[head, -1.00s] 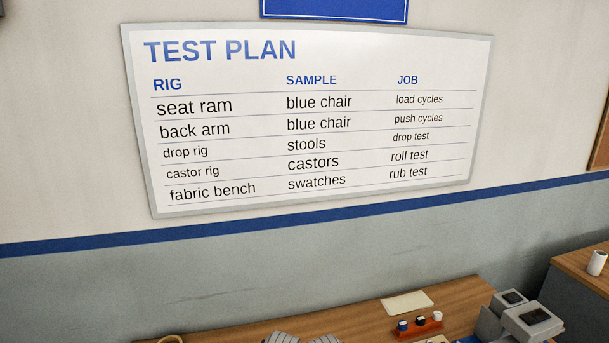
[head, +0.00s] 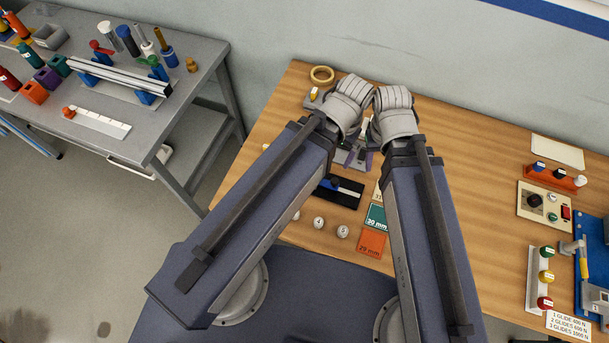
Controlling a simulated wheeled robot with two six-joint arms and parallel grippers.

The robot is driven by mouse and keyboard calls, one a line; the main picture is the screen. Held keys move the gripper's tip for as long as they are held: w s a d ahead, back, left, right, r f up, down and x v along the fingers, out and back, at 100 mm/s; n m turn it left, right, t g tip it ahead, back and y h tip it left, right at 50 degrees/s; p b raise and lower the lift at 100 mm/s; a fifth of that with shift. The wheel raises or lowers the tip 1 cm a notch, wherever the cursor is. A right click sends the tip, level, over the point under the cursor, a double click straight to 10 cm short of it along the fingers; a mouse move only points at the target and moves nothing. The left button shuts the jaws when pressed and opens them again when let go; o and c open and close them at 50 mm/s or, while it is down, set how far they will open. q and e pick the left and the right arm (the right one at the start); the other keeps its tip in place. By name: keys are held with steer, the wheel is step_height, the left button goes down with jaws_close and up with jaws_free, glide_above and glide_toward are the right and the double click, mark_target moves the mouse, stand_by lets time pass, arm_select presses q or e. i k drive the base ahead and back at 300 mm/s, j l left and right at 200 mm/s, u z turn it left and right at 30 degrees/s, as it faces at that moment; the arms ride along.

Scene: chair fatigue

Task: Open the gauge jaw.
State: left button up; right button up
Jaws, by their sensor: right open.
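A black base with a silver bar and a blue block (head: 338,189) lies on the wooden bench, left of my right forearm. It looks like the gauge, but I cannot tell how its jaw stands. My right gripper (head: 367,146) is open and mostly hidden behind my right wrist. It is farther back on the bench than the black base, near a grey and purple fixture whose details are partly covered. My left wrist is next to the right one, and my left gripper is hidden below it.
Green and orange gauge cards (head: 372,244) and small round weights (head: 318,223) lie near the front edge. A tape ring (head: 321,74) lies at the back. A switch box (head: 541,205) and coloured knobs (head: 546,277) stand at right. A grey table (head: 185,110) is at left. The bench middle right is clear.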

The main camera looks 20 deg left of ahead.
mark_target(325, 181)
steer(key=u, duration=0.3)
steer(key=k+l+u, duration=0.15)
steer(key=u, duration=0.2)
steer(key=k+l+u, duration=0.1)
steer(key=u, duration=0.25)
steer(key=k, duration=0.1)
